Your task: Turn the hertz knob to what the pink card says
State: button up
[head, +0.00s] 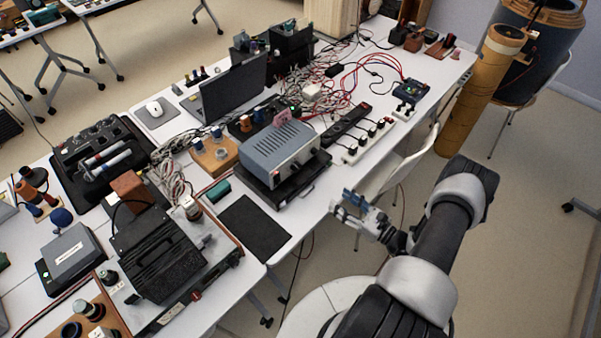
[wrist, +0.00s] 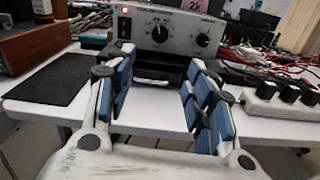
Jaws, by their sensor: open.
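A grey metal box (head: 282,150) with a bluish top stands on the white table. Its front panel (wrist: 180,30) faces me in the wrist view, with a large black knob (wrist: 160,33) near the middle and a smaller black knob (wrist: 203,40) to its right. The panel lettering is too small to read, so I cannot tell which is the hertz knob. A pink card (head: 281,117) stands on top of the box. Its lower part shows in the wrist view (wrist: 195,4), with dark writing cut off. My gripper (head: 352,203) is open and empty, in front of the box, apart from the knobs.
The box rests on a black device (head: 272,190). A black mat (head: 255,228) lies to its left, and a power strip (head: 368,140) with several plugs to its right. Tangled cables (head: 315,85) lie behind. A chair (head: 405,160) stands by the table edge.

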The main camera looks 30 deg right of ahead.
aim_at(299, 170)
jog(key=b+x, duration=0.1)
jog(key=x, duration=1.6)
jog(key=shift+w+a+f, duration=0.1)
jog(key=shift+w, duration=0.05)
jog(key=shift+c, duration=0.4)
jog(key=shift+b, duration=0.3)
jog(key=c, duration=1)
